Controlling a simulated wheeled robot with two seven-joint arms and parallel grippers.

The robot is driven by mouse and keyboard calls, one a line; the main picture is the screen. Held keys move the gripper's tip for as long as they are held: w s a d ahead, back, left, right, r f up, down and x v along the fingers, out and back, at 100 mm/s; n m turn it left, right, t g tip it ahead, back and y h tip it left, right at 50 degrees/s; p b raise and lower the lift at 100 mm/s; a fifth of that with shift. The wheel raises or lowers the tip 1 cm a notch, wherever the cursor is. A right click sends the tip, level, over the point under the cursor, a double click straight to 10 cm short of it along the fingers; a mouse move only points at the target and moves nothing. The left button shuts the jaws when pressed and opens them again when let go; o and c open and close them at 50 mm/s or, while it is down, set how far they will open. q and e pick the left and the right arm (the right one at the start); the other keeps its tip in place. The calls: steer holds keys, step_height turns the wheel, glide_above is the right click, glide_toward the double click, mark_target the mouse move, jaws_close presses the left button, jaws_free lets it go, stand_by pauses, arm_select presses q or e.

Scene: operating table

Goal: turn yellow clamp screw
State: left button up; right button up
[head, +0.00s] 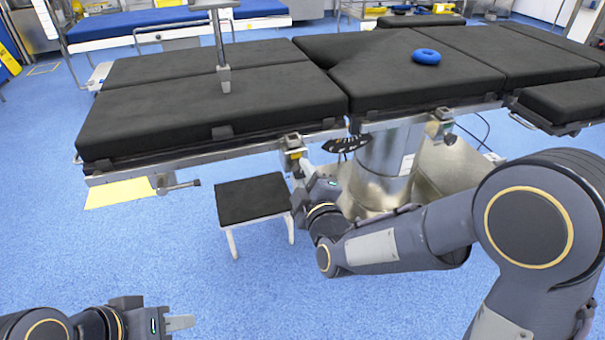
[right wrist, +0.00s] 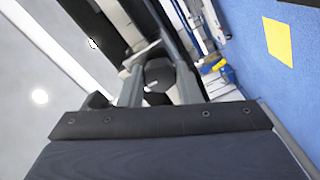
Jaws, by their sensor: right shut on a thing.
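A clamp with a yellow part (head: 295,154) sits on the near side rail of the operating table (head: 190,112). My right gripper (head: 303,167) reaches up to this clamp from below. In the right wrist view a dark, faceted knob (right wrist: 160,72) lies between the two fingers of my right gripper (right wrist: 160,88), which is shut on it. I take it to be the clamp's screw; the fingers partly hide it. My left gripper (head: 181,322) is at the lower left, far from the table. Its fingers show side-on, so I cannot tell their opening.
A second clamp (head: 441,122) is farther right on the rail. A small black-topped stool (head: 252,198) stands left of my right gripper. The table's metal column (head: 385,165) is behind it. The floor at left is clear.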

steer(key=shift+f, duration=0.1)
stand_by(0.3)
steer(key=o, duration=1)
steer(key=shift+c, duration=0.2)
steer(key=shift+s, duration=0.1)
steer(key=p+v, duration=0.1)
steer(key=v, duration=0.6)
steer(key=shift+s+d+p, duration=0.15)
steer(key=shift+s+p, duration=0.15)
